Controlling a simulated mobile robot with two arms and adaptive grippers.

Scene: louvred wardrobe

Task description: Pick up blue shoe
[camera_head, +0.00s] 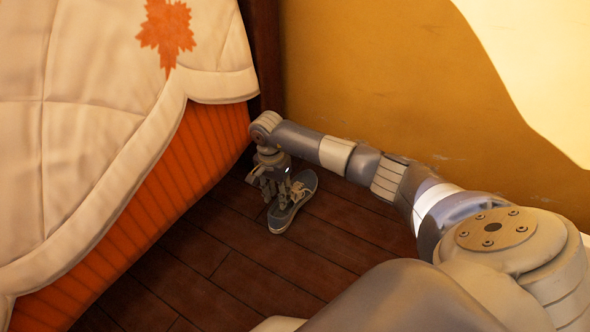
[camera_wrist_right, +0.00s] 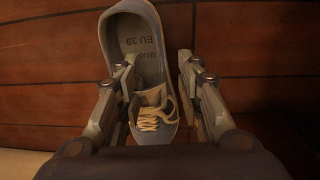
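The blue shoe (camera_head: 284,216) stands upright on the wooden floor between the bed and the wall, with pale laces. In the right wrist view the shoe (camera_wrist_right: 135,45) shows from above, with its opening and insole facing the camera. My right gripper (camera_head: 277,197) points down at the shoe. In the wrist view the right gripper (camera_wrist_right: 157,62) is open, one finger over the shoe's opening at its left side and the other just outside its right side. Whether either finger touches the shoe I cannot tell. My left gripper is not in view.
A bed with a quilted cream cover (camera_head: 75,130) and orange ribbed side (camera_head: 150,205) fills the left. A yellow wall (camera_head: 380,80) stands behind my right arm. The dark wooden floor (camera_head: 245,275) in front of the shoe is clear.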

